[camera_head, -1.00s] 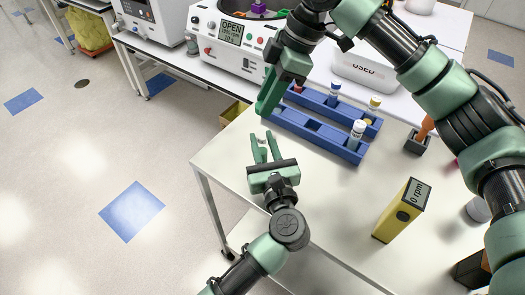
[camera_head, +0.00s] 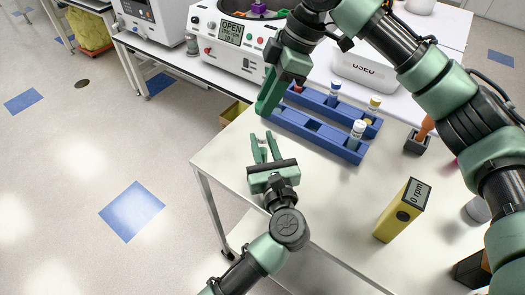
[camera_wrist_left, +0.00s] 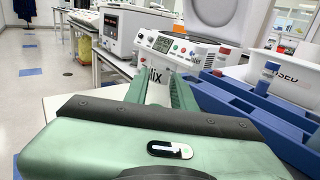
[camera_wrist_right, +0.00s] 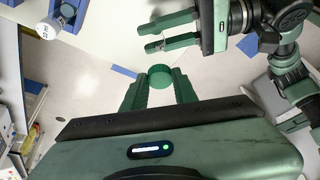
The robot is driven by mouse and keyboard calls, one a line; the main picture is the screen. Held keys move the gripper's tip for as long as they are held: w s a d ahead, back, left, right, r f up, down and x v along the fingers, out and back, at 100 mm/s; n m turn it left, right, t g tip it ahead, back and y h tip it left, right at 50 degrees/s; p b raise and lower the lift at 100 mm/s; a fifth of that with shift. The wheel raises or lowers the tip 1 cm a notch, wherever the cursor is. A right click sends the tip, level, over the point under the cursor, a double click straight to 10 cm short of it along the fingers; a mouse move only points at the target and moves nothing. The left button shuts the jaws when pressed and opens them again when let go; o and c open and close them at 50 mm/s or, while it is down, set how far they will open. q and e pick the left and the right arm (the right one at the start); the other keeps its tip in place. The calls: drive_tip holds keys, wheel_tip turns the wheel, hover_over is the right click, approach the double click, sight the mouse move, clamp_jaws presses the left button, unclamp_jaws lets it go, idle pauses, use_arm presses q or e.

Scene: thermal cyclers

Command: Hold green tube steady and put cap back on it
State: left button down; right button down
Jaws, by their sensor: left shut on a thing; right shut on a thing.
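My right gripper (camera_wrist_right: 160,88) is shut on a round green cap (camera_wrist_right: 160,76), seen between its fingertips in the right wrist view. In the head view this gripper (camera_head: 268,106) points down near the left end of the blue rack, and the cap is hidden. My left gripper (camera_head: 265,143) is lower, by the table's left edge, with its fingers pointing away toward the rack. It is shut on a small pale tube (camera_wrist_left: 154,76) with partly visible lettering, mostly hidden by the fingers. Cap and tube are apart.
A blue rack (camera_head: 312,127) with several capped tubes stands just right of my grippers. A yellow device (camera_head: 402,212) reading 0 rpm and a dark block (camera_head: 417,143) with an orange item stand farther right. The white table's (camera_head: 325,195) front middle is clear.

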idle(0.3)
hover_over(263, 133)
drive_tip(key=d, duration=0.1)
drive_tip(key=shift+f, duration=2.5)
drive_tip(key=shift+f, duration=0.9)
drive_tip(key=shift+f, duration=0.55)
drive_tip(key=m+t, duration=0.1)
drive_tip(key=m, duration=0.1)
drive_tip(key=m+t, duration=0.1)
drive_tip(key=m, duration=0.1)
drive_tip(key=shift+s+m, duration=0.35)
drive_tip(key=shift+m, duration=0.05)
drive_tip(key=m, duration=0.2)
drive_tip(key=m+t+h, duration=0.1)
drive_tip(key=m, duration=0.2)
drive_tip(key=shift+s+a+t, duration=0.1)
drive_tip(key=shift+a+t, duration=0.1)
drive_tip(key=shift+t, duration=0.1)
